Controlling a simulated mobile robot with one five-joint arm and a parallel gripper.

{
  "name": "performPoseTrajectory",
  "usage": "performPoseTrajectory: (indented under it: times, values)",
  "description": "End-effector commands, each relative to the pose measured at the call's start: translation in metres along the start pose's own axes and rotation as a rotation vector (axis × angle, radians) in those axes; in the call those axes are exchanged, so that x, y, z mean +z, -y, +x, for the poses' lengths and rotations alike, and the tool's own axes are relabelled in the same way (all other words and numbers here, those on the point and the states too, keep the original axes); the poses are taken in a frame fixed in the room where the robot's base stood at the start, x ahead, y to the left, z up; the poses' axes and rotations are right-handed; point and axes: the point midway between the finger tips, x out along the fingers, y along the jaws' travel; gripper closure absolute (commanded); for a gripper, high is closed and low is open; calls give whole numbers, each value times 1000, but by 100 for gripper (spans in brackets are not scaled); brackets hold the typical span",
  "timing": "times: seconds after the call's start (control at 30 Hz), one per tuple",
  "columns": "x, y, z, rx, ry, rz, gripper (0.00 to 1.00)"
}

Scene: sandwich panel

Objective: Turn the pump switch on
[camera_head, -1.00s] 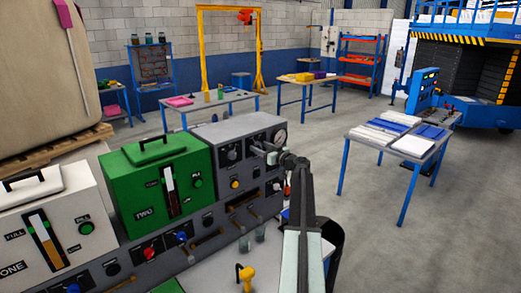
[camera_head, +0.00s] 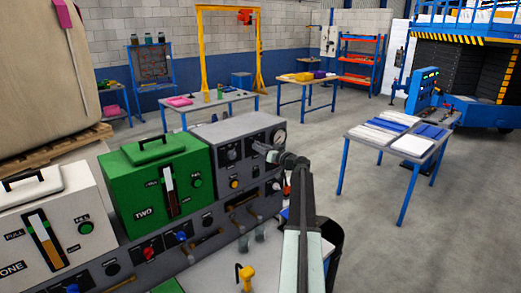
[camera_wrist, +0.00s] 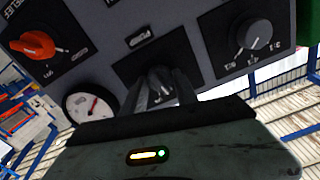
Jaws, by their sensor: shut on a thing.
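The grey control box (camera_head: 212,140) stands at the right end of the panel in the head view. In the wrist view the panel appears upside down. A small switch (camera_wrist: 160,86) on a dark plate sits in the middle, between the fingers of my gripper (camera_wrist: 161,94). The fingers are shut on this switch and partly hide it. Its label (camera_wrist: 140,37) is too small to read, and its on or off position is unclear.
In the wrist view an orange-red knob (camera_wrist: 38,45) is at left and a numbered black dial (camera_wrist: 248,32) at right. The green box (camera_head: 160,185) and white box (camera_head: 48,225) stand left of the grey box. Open floor (camera_head: 400,245) lies to the right.

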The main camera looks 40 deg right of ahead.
Motion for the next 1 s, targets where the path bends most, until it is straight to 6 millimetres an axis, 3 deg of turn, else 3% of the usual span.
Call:
performPoseTrajectory:
  times: [0.6,1.0]
  values:
    - [-2,0,2,-1,-6,564,100]
    - [-2,0,1,-1,-6,776,100]
